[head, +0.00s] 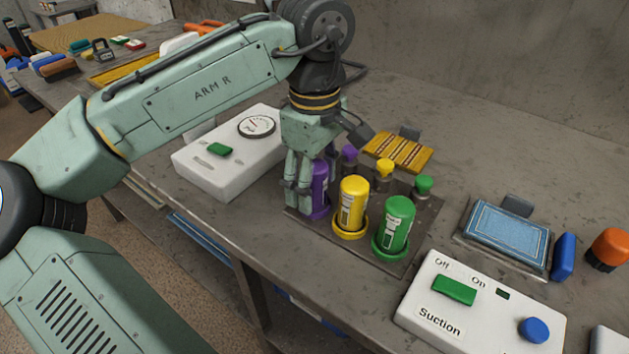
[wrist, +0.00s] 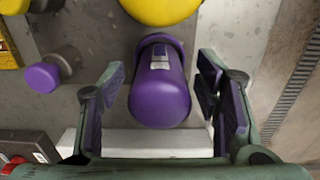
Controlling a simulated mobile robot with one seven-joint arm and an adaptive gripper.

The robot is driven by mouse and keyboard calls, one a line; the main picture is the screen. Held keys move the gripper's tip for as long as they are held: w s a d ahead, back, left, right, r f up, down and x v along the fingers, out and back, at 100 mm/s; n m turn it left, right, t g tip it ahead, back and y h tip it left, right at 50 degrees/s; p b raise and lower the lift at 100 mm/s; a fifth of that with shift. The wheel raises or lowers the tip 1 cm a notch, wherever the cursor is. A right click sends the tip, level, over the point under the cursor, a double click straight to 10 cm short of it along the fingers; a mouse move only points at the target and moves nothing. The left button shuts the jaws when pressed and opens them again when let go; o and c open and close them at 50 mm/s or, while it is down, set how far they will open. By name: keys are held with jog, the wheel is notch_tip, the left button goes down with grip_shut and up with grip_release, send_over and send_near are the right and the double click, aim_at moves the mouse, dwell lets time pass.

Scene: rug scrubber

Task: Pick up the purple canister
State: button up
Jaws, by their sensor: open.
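The purple canister (head: 319,190) stands on a dark plate on the workbench, left of the yellow canister (head: 352,203) and the green canister (head: 394,226). My gripper (head: 306,200) is lowered around it and hides part of it in the head view. In the wrist view the purple canister (wrist: 159,90) lies between the two open fingers (wrist: 160,100). A gap shows on each side of it, so the fingers look apart from it.
A smaller purple-topped bottle (wrist: 42,77) stands close by. The dark plate (head: 296,212) carries several bottles. A white box with a dial (head: 215,165) is left of my gripper. The Suction control box (head: 480,305) is at front right.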

jog(key=shift+f, duration=0.3)
jog(key=shift+c, duration=0.4)
jog(key=c, duration=1.2)
